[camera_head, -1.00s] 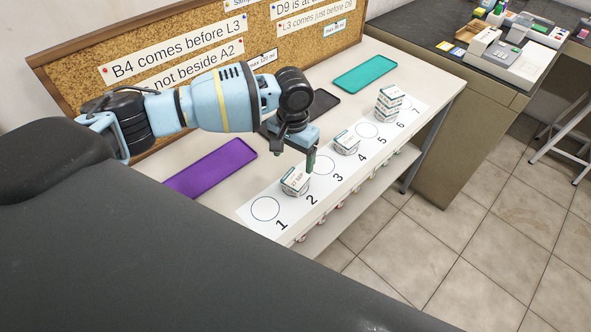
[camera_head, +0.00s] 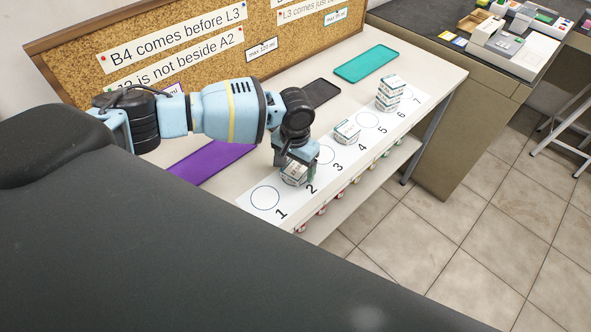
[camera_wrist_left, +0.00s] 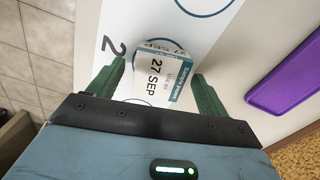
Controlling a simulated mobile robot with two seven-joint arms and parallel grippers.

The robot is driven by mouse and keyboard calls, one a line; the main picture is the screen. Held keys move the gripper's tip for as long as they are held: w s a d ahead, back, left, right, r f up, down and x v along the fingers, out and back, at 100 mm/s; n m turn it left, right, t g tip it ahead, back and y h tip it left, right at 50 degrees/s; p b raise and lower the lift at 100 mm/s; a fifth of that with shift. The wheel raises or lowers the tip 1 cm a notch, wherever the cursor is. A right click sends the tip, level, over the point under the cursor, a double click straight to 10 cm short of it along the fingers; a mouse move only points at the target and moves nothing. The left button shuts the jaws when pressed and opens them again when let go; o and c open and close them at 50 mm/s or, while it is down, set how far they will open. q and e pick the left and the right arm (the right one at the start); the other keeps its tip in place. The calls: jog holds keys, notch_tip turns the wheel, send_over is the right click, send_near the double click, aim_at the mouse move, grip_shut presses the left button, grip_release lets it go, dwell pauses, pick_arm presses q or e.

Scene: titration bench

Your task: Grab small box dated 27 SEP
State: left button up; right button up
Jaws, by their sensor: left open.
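The small white and teal box dated 27 SEP (camera_wrist_left: 160,72) stands near the number 2 on the white numbered strip (camera_head: 262,215). Its date reads clearly in the left wrist view. In the head view the box (camera_head: 293,174) is partly hidden under my left gripper (camera_head: 296,165). My left gripper is open, and in the left wrist view its green fingers (camera_wrist_left: 155,85) reach down on either side of the box. A gap shows between each finger and the box. My right gripper is not in view.
Another small box (camera_head: 347,132) stands near number 4. A stack of boxes (camera_head: 389,94) stands near number 6. Purple (camera_head: 212,160), dark (camera_head: 320,92) and teal (camera_head: 366,64) trays lie behind the strip, before the cork board (camera_head: 75,62). Circle 1 (camera_head: 265,197) is empty.

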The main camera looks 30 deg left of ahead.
pick_arm(q)
jog(key=shift+f, duration=0.4)
jog(key=c, duration=1.1)
jog(key=shift+o, duration=0.2)
jog(key=shift+r, duration=0.15)
jog(key=shift+r, duration=0.5)
notch_tip(320, 180, up, 2)
jog(key=shift+r, duration=0.2)
jog(key=s+d, duration=0.3)
jog(key=d, duration=0.1)
jog(key=s+d+r, duration=0.1)
jog(key=s+d, duration=0.2)
jog(key=d, duration=0.2)
jog(key=s+d+p, duration=0.1)
jog(key=s+d, duration=0.2)
jog(key=d, duration=0.1)
jog(key=shift+d+r, duration=0.15)
jog(key=shift+r, duration=0.05)
